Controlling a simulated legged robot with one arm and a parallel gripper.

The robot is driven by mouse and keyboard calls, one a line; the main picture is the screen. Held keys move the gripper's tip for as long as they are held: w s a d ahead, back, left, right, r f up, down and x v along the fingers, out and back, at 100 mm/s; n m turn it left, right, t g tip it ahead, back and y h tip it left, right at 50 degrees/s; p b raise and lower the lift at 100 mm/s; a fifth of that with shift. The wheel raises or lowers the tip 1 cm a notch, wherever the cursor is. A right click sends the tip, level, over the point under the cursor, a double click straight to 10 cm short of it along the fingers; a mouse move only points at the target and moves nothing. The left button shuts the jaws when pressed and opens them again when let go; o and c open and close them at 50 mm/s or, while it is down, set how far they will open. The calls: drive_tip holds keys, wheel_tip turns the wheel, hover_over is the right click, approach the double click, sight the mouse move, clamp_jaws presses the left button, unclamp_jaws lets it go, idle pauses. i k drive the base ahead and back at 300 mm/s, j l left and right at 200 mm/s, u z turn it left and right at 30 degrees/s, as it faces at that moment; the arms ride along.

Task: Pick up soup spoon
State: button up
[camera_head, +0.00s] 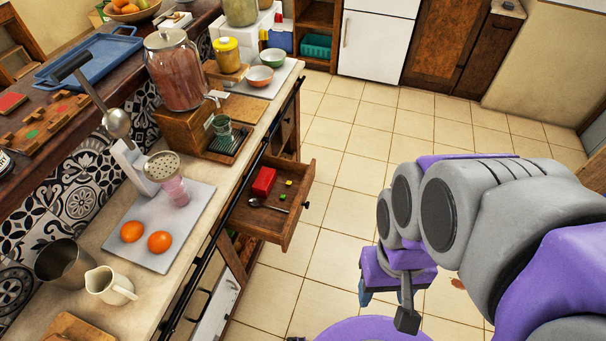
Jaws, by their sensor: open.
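A small dark metal soup spoon (268,205) lies in an open wooden drawer (296,228) below the counter. Its bowl end is at the left and its handle points right. A red block (263,181) and small yellow and green cubes lie behind it in the same drawer. My gripper (386,305) hangs over the floor to the right of the drawer, clear of it and pointing down. It is open, and I see nothing between its fingers. The spoon is not covered by my arm.
The counter (140,308) holds two oranges (146,237) on a grey board, a metal pitcher (62,264), a cream jug (109,286), a juicer and a jar. A rail (208,252) runs along its front edge. The tiled floor right of the drawer is mostly clear.

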sight(256, 202)
drive_tip(key=u, duration=0.45)
drive_tip(key=i+l+u, duration=0.1)
drive_tip(key=u, duration=0.4)
drive_tip(key=l+u, duration=0.1)
drive_tip(key=u, duration=0.35)
drive_tip(key=l+u, duration=0.1)
drive_tip(key=u, duration=0.4)
drive_tip(key=l+u, duration=0.15)
drive_tip(key=u, duration=0.3)
drive_tip(key=l+u, duration=0.2)
drive_tip(key=l, duration=0.2)
drive_tip(key=k+l+u, duration=0.2)
drive_tip(key=l, duration=0.15)
drive_tip(key=l+u, duration=0.2)
drive_tip(key=l, duration=0.2)
drive_tip(key=k+l+u, duration=0.25)
drive_tip(key=l+u, duration=0.2)
drive_tip(key=l, duration=0.25)
drive_tip(key=k+l, duration=0.15)
drive_tip(key=l, duration=0.1)
